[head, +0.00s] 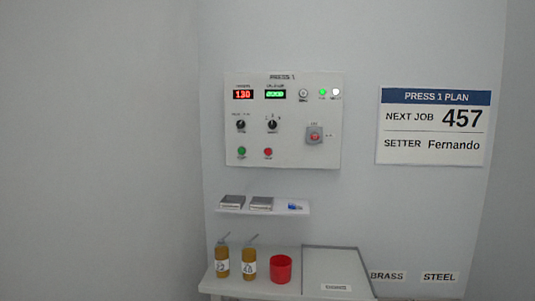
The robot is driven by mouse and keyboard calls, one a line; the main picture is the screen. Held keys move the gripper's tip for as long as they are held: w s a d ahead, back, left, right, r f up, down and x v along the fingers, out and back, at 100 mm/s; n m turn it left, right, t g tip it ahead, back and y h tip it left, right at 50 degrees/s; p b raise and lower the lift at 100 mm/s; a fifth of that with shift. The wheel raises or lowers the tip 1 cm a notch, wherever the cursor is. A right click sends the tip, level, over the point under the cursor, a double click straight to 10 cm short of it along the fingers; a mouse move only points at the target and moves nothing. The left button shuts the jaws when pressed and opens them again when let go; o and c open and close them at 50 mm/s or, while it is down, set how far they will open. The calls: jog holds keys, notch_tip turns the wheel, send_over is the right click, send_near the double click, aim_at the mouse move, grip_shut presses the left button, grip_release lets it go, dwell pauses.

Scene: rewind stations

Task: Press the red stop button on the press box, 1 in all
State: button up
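The press box (282,118) is a white panel marked PRESS 1 on the back wall, in the middle of the head view. A small round red button (268,152) sits at its lower middle, right of a green button (242,152). A larger red button (314,136) sits on a grey plate at the panel's right. The small labels under the buttons are too blurred to read surely. Nothing covers the panel. My gripper is not in view.
Below the box, a shelf (258,208) holds two grey boxes. A lower bench (216,284) holds two amber bottles (222,262) (249,262), a red cup (281,268) and a grey lidded case (337,266). A PRESS 1 PLAN sign (434,126) hangs right.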

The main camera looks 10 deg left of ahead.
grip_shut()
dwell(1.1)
